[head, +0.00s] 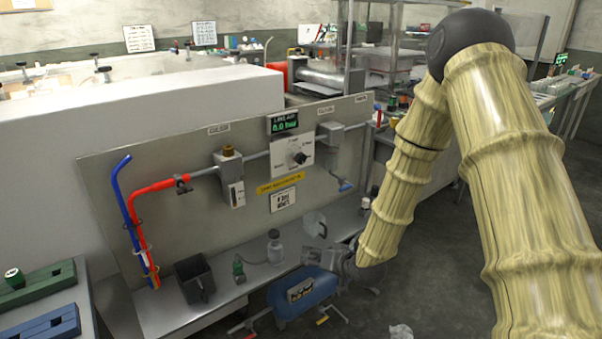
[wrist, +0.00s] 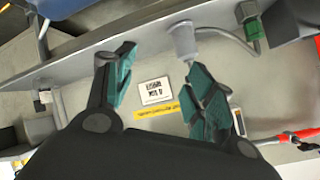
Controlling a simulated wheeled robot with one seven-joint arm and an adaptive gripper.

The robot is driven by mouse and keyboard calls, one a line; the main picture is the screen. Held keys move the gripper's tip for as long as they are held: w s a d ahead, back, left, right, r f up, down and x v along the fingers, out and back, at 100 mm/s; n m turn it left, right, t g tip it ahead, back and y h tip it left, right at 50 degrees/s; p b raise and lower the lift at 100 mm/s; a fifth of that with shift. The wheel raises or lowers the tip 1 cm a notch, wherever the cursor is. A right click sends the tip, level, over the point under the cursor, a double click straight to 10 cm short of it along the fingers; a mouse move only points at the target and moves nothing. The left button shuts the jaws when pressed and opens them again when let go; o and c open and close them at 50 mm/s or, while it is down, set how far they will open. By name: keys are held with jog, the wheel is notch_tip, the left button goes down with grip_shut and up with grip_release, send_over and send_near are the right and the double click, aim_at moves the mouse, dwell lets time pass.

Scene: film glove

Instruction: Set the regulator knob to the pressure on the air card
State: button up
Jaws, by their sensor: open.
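The regulator knob (head: 298,157) is a small dark knob on a white dial plate, upper middle of the grey panel in the head view. A display (head: 284,123) with green digits, seemingly 0.0 bar, sits above it. The air card (head: 283,200) is a white card with dark print, below a yellow label. It also shows upside down in the wrist view (wrist: 153,92), between the finger lines; its print is too small to read surely. My gripper (head: 328,256) is low in front of the panel, below the knob. In the wrist view its teal-padded fingers (wrist: 163,62) are apart and empty.
A shelf below the panel holds a black bin (head: 195,278), a green fitting (head: 239,269) and a grey bottle (head: 274,246). A blue tank (head: 303,290) stands below my gripper. Red pipe (head: 155,187) and a valve handle (head: 344,186) project from the panel.

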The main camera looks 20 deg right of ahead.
jog(key=w+d+r+t+y+b, duration=0.1)
jog(key=w+d+r+t+b, duration=0.15)
jog(key=w+r, duration=0.45)
jog(key=t+y+b, duration=0.2)
jog(key=t+b, duration=0.2)
send_near(303, 160)
jog(key=shift+g, duration=0.25)
jog(key=x, duration=1)
jog(key=shift+w+a+r, duration=0.2)
jog(key=shift+w, duration=0.15)
jog(key=c, duration=1)
